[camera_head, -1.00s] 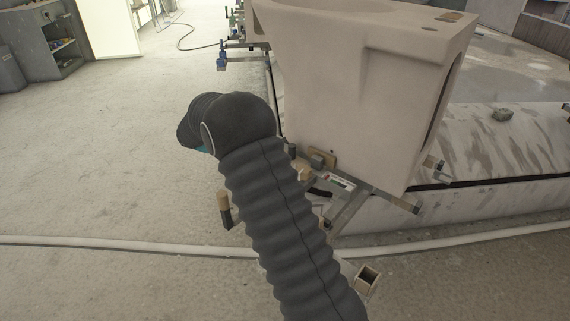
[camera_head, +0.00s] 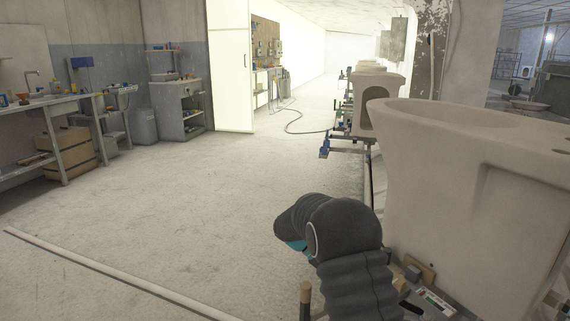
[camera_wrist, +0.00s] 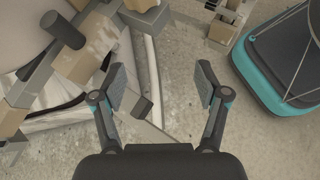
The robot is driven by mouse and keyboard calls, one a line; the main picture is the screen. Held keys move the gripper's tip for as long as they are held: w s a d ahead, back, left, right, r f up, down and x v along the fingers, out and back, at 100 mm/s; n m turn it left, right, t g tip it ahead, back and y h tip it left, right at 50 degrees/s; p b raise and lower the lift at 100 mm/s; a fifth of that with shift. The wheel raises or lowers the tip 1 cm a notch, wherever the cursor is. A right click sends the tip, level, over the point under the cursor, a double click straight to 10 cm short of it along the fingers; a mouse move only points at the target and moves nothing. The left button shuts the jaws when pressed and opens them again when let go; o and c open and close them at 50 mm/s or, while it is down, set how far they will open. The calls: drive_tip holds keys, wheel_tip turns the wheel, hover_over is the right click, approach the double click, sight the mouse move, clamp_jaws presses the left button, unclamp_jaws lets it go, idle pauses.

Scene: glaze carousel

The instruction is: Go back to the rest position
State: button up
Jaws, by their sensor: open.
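My gripper (camera_wrist: 162,88) is open and empty in the wrist view, its two grey-padded fingers apart over the speckled floor. In the head view, my arm in its dark ribbed sleeve rises at the bottom centre, and the gripper itself is hidden. A large pale ceramic piece (camera_head: 465,190) stands close to the right of my arm on a metal support. Wooden blocks and metal bars (camera_wrist: 85,60) of a support lie left of the fingers in the wrist view.
More pale pieces (camera_head: 377,82) stand in a row behind. A hose (camera_head: 300,129) lies on the floor. A workbench (camera_head: 60,105), a bin (camera_head: 143,125) and a sink cabinet (camera_head: 180,108) stand at the left. A low pipe (camera_head: 110,273) crosses the left foreground. The middle floor is clear.

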drive_tip(key=s+a+r+m+t+y, duration=0.1)
drive_tip(key=s+r+m+t+y, duration=0.2)
drive_tip(key=s, duration=0.7)
drive_tip(key=s+a+r+m+t+y, duration=0.1)
drive_tip(key=s+r+m+t+y, duration=0.2)
drive_tip(key=s+r, duration=0.4)
drive_tip(key=s+a+r+m+t+y, duration=0.2)
drive_tip(key=s+r+m+t+y, duration=0.1)
drive_tip(key=s, duration=1.1)
drive_tip(key=r+m+y, duration=0.1)
drive_tip(key=r+m, duration=0.1)
drive_tip(key=shift+s+m+t+y, duration=0.25)
drive_tip(key=shift+m+t+y, duration=0.05)
drive_tip(key=shift+m+t, duration=0.1)
